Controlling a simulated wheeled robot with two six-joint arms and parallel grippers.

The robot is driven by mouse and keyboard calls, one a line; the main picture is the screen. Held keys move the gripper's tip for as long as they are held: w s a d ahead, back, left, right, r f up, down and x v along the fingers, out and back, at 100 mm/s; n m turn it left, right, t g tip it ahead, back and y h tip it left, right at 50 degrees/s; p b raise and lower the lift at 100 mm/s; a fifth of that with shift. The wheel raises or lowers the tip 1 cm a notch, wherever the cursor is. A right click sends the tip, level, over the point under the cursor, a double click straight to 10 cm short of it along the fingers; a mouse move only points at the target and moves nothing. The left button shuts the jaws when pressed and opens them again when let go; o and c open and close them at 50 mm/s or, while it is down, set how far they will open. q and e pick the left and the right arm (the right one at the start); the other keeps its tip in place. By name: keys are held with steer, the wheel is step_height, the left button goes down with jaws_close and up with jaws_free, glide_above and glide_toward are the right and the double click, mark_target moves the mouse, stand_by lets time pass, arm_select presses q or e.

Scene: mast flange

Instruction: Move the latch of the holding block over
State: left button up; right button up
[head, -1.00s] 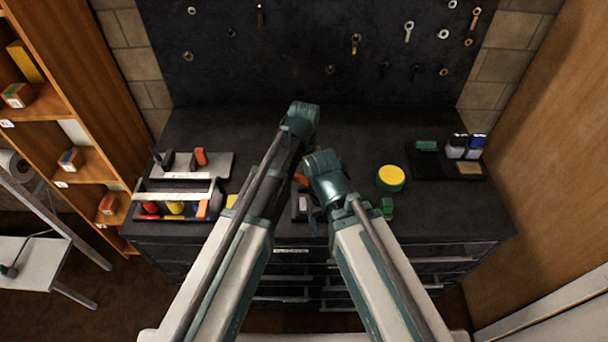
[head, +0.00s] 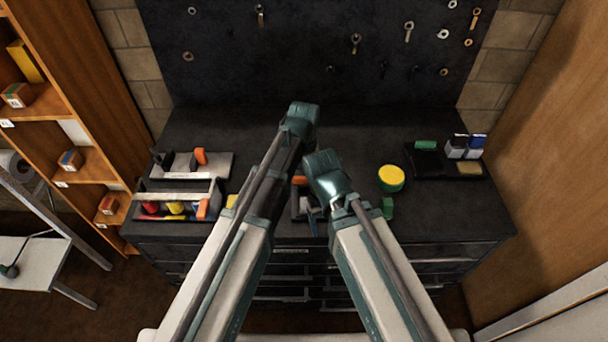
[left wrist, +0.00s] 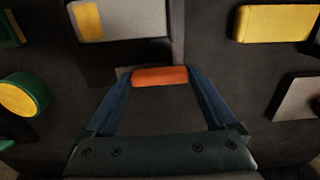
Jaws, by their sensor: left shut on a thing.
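An orange latch grip (left wrist: 160,77) sits between the blue fingers of my left gripper (left wrist: 162,82) in the left wrist view; the gripper is shut on it. The dark body below it is partly hidden between the fingers. In the head view an orange part (head: 299,180) shows in the gap between my arms, at the front of the bench. The holding block around it is mostly hidden by my arms there.
The dark workbench (head: 240,130) carries a tray (head: 165,195) with coloured pieces at left. A round yellow-green pot (head: 391,178), a small green piece (head: 387,207) and a dark tray with bottles (head: 430,165) are at right. A pegboard (head: 300,50) stands behind.

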mark_target(304, 177)
arm_select(q)
steer(key=o, duration=1.1)
steer(key=shift+c, duration=0.2)
steer(key=shift+r, duration=0.15)
step_height(304, 177, up, 14)
steer(key=p, duration=1.4)
steer(key=shift+f, duration=0.2)
steer(key=shift+f, duration=0.25)
step_height(304, 177, down, 13)
steer(key=b, duration=1.3)
steer(key=shift+r, duration=0.2)
